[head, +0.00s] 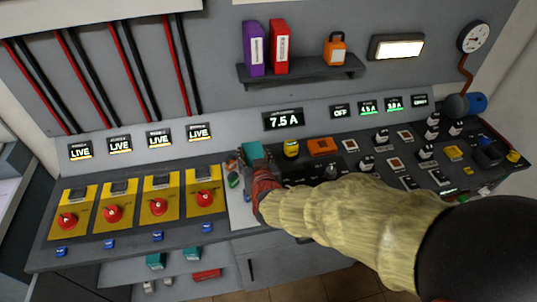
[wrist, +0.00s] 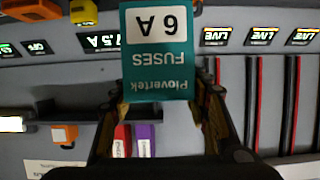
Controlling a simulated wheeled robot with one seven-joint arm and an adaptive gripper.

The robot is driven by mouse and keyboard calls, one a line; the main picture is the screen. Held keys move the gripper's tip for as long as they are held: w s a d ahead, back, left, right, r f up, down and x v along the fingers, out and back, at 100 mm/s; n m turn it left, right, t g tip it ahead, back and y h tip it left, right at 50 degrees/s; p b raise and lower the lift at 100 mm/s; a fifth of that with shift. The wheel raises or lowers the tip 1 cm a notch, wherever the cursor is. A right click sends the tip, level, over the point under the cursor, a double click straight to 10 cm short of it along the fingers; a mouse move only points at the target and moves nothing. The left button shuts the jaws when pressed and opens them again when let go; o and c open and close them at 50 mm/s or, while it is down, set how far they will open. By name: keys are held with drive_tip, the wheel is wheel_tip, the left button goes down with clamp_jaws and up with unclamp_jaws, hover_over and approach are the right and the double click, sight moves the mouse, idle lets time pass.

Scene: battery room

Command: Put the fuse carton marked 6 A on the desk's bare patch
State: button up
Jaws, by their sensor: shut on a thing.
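The teal fuse carton, marked 6 A in the wrist view (wrist: 158,75), is held between the fingers of my gripper (wrist: 160,98). Its printing appears upside down there. In the head view the carton (head: 254,152) shows above the desk's middle, at the tip of my gripper (head: 262,178). Whether its base touches the desk cannot be told. A pale grey panel (head: 243,216) of the desk shows beside and below my gripper, partly hidden by my arm. I cannot tell how much of it is bare.
Yellow switch panels with red knobs (head: 158,207) stand left of my gripper. A yellow-and-black item (head: 291,148), an orange box (head: 322,146) and several switches crowd the right. Teal cartons (head: 155,261) and a red one (head: 206,275) lie below the desk. A wall shelf (head: 300,74) hangs behind.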

drive_tip(key=shift+w+d+f+b, duration=0.8)
drive_tip(key=shift+w+f+b, duration=0.25)
drive_tip(key=shift+w+f, duration=1.1)
drive_tip(key=shift+w+d+f+b, duration=0.85)
drive_tip(key=shift+w+f+b, duration=0.2)
drive_tip(key=shift+w+f, duration=1.05)
drive_tip(key=shift+w+d+f+b, duration=0.8)
drive_tip(key=shift+w+f+b, duration=0.25)
drive_tip(key=shift+w+f, duration=1.1)
drive_tip(key=shift+f, duration=0.1)
drive_tip(key=o, duration=1.5)
drive_tip(key=shift+o, duration=0.6)
